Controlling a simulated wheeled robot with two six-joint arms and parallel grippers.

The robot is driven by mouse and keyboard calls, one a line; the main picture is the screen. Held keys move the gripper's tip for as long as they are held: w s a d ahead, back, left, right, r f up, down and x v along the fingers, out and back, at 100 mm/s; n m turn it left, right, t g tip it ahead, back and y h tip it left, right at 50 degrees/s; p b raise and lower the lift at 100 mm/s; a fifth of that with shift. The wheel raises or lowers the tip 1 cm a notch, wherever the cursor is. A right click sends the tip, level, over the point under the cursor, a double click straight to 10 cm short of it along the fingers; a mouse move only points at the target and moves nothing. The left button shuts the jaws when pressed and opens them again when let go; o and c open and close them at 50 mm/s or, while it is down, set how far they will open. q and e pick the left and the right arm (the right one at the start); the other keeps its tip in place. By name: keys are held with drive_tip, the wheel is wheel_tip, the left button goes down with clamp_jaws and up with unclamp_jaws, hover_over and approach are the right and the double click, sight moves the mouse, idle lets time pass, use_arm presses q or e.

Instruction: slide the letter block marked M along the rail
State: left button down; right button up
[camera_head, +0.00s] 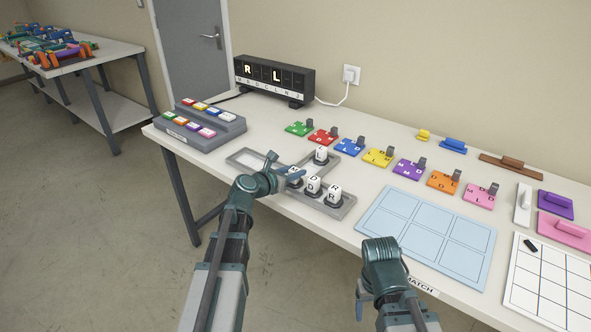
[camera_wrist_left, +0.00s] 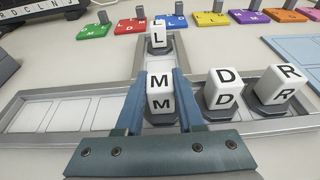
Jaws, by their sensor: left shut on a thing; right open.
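The white letter block marked M (camera_wrist_left: 160,92) stands upright in the grey rail (camera_wrist_left: 55,112), at the junction where a branch runs away from me. My left gripper (camera_wrist_left: 153,105) is shut on the M block, one finger on each side. In the head view my left gripper (camera_head: 279,170) mostly hides that block. The D block (camera_wrist_left: 222,88) and the R block (camera_wrist_left: 279,84) stand to its right in the rail. The L block (camera_wrist_left: 158,34) stands in the branch behind. My right gripper (camera_head: 362,301) is open and empty in front of the table.
The rail's left stretch (camera_head: 245,158) is empty. A row of coloured letter plates, such as the yellow one (camera_head: 378,157), lies behind the rail. A grey button console (camera_head: 198,128) stands left and a black letter display (camera_head: 274,80) behind. A light blue grid mat (camera_head: 427,231) lies right.

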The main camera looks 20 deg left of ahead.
use_arm(q)
drive_tip(key=shift+c, duration=2.2)
unclamp_jaws()
